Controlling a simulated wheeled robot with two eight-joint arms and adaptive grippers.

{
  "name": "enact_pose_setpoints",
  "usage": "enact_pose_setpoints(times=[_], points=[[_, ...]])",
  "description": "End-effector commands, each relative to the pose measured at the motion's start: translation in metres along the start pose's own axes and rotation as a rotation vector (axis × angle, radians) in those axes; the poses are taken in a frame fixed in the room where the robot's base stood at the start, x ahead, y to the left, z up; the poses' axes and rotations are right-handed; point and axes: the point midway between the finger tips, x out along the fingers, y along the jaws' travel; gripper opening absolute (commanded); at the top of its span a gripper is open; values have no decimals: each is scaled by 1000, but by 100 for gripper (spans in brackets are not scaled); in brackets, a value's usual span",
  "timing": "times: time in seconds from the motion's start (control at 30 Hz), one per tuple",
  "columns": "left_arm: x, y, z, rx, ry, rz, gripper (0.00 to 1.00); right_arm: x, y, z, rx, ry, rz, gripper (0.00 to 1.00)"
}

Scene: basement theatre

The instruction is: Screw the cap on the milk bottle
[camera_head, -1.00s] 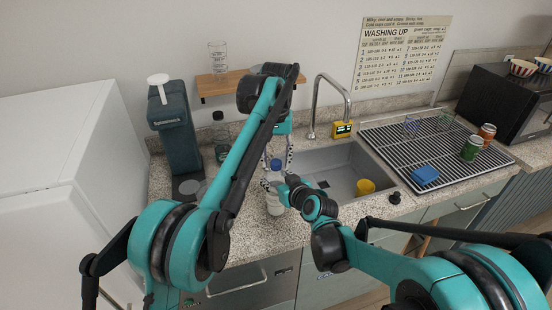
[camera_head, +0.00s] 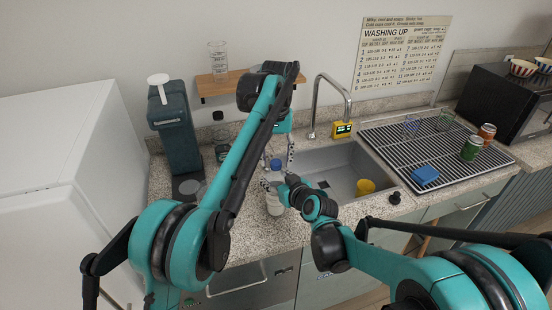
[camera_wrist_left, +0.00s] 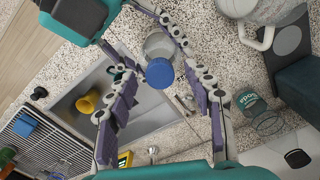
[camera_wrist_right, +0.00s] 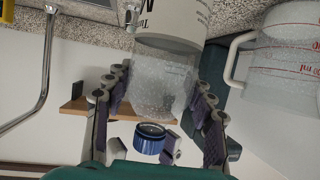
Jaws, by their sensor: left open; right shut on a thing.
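The clear milk bottle (camera_head: 275,200) stands upright on the counter left of the sink; it also shows in both wrist views (camera_wrist_left: 157,46) (camera_wrist_right: 168,85). The blue cap (camera_head: 276,165) is at its mouth (camera_wrist_left: 160,73). In the right wrist view the cap (camera_wrist_right: 150,139) lies just beyond the clear neck; I cannot tell whether it is seated. My right gripper (camera_wrist_right: 160,105) is shut on the bottle from the side. My left gripper (camera_wrist_left: 163,100) is above the cap, open, with fingers apart on either side of it. My left arm partly hides this area in the head view.
The sink (camera_head: 339,172) with a yellow cup (camera_head: 365,187) is to the right. Beyond it is a drying rack (camera_head: 430,150) with cans and a blue sponge. A dark soda machine (camera_head: 177,135), a soda bottle (camera_wrist_left: 258,113) and a wall shelf (camera_head: 222,84) are behind and left.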

Motion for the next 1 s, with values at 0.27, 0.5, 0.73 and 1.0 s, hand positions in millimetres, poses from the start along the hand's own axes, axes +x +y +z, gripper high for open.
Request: enact_pose_setpoints(times=[0.27,0.5,0.73,1.0], points=[[-41,0,0,0,0,0,52,0,0,0,0,0,0,0],[-66,0,0,0,0,0,52,0,0,0,0,0,0,0],[-71,0,0,0,0,0,52,0,0,0,0,0,0,0],[-71,0,0,0,0,0,52,0,0,0,0,0,0,79]])
